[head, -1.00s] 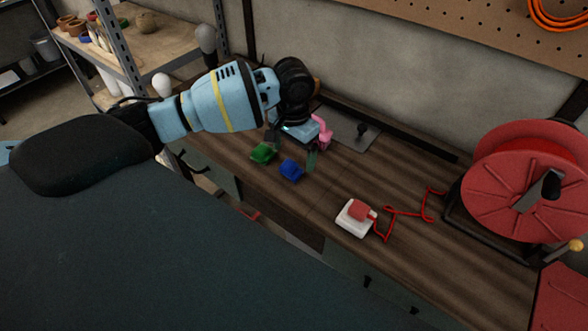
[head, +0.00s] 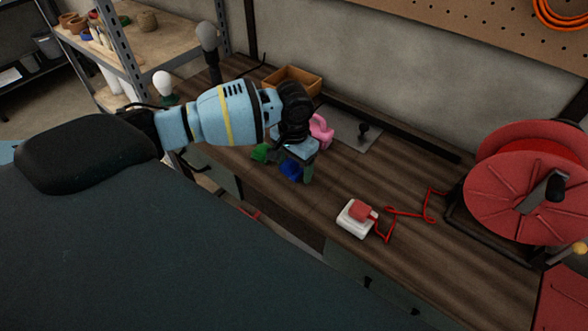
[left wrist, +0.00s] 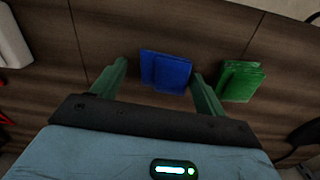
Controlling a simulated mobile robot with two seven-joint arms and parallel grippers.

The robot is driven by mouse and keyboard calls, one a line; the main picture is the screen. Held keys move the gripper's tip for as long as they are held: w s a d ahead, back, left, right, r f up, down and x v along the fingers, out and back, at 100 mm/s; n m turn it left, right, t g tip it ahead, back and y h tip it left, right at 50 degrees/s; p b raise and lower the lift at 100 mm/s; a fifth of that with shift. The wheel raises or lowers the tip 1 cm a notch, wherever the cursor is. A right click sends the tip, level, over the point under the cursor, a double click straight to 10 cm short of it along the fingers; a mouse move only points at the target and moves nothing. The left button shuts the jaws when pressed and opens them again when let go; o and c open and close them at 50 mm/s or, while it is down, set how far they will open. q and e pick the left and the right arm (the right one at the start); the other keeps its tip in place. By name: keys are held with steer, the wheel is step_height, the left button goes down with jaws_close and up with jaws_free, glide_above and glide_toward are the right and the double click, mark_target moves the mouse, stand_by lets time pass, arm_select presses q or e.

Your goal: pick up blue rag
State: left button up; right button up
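The blue rag (head: 291,170) is a small folded square on the wooden workbench, partly hidden by my left gripper in the head view. In the left wrist view the blue rag (left wrist: 166,72) lies just ahead of my left gripper (left wrist: 158,80). The two green fingers are spread wide. The rag is nearer the right finger, with a clear gap to the left one. In the head view my left gripper (head: 295,168) is low over the rag. Whether a finger touches it I cannot tell. My right gripper is not in view.
A folded green rag (left wrist: 241,81) lies right of the blue one in the wrist view. On the workbench (head: 330,200) are a pink item (head: 321,131), a white block with a red item (head: 357,217), a red cord and a red reel (head: 525,185). A wooden box (head: 292,79) stands behind.

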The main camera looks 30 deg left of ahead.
mark_target(295, 170)
arm_select(q)
steer(key=c, duration=0.7)
steer(key=shift+o, duration=0.2)
steer(key=shift+r, duration=0.1)
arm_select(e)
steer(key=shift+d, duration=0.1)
arm_select(q)
steer(key=shift+r, duration=0.5)
steer(key=r, duration=0.1)
steer(key=d+r, duration=0.1)
steer(key=shift+s+r, duration=0.3)
steer(key=shift+s, duration=0.05)
steer(key=s+d+r+p, duration=0.1)
steer(key=s+d, duration=0.8)
steer(key=d, duration=0.2)
steer(key=shift+d+r, duration=0.15)
steer(key=shift+d, duration=0.2)
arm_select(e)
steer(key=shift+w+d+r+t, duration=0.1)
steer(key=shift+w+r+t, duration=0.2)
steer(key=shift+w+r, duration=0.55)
